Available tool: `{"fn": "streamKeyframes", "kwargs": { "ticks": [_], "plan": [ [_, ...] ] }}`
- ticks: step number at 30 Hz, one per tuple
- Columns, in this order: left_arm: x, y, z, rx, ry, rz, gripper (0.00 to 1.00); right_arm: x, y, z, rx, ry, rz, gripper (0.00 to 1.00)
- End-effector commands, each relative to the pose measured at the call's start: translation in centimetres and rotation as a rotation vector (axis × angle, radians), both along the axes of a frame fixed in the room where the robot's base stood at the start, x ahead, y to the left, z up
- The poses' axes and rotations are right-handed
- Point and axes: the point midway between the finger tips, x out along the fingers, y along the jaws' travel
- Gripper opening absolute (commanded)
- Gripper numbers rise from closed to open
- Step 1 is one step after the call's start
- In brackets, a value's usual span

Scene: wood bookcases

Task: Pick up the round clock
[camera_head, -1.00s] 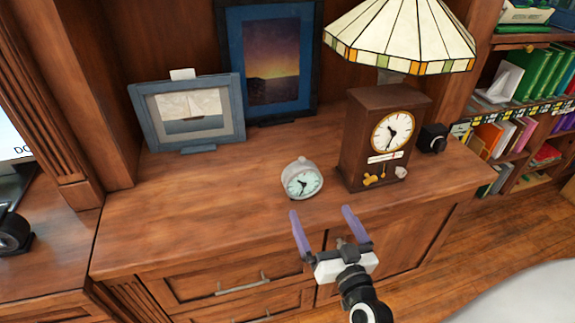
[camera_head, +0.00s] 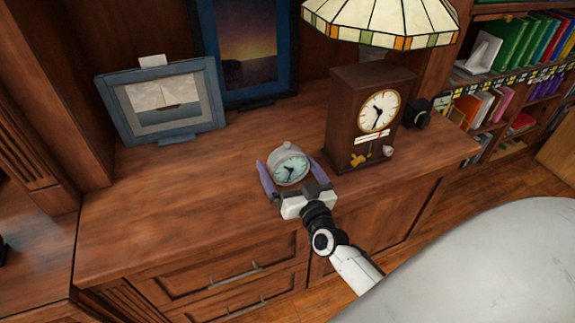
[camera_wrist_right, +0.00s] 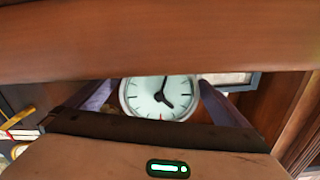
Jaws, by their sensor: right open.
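The round clock (camera_head: 289,165) is a small white alarm clock with a pale green face, standing on the wooden cabinet top. My right gripper (camera_head: 291,174) is open, with its two purple fingers on either side of the clock. In the right wrist view the clock face (camera_wrist_right: 160,97) shows between the spread fingers, with part of its lower edge hidden behind the gripper body. I cannot tell whether either finger touches it. My left gripper is not in view.
A dark wooden pendulum clock (camera_head: 366,118) stands right of the round clock, below a stained-glass lamp (camera_head: 385,22). A blue-framed sailboat picture (camera_head: 165,103) stands at the back left. The cabinet top (camera_head: 170,205) is clear at the left.

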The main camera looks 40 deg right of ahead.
Motion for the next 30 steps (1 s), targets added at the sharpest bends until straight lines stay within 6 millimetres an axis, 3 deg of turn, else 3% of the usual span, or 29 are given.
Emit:
{"fn": "streamKeyframes", "kwargs": {
  "ticks": [9, 18, 20, 30],
  "plan": [
    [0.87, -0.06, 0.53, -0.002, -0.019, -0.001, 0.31, 0.54, -0.11, -0.03, -0.001, 0.001, 0.000, 0.98],
    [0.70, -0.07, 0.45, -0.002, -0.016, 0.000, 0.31, 0.52, -0.11, -0.02, 0.000, 0.001, 0.000, 0.48],
    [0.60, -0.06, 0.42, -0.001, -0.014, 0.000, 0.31, 0.56, -0.14, 0.18, -0.001, -0.003, -0.001, 0.41],
    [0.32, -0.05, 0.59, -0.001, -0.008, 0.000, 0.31, 0.57, -0.13, 0.95, 0.001, -0.004, -0.001, 0.41]
  ]
}}
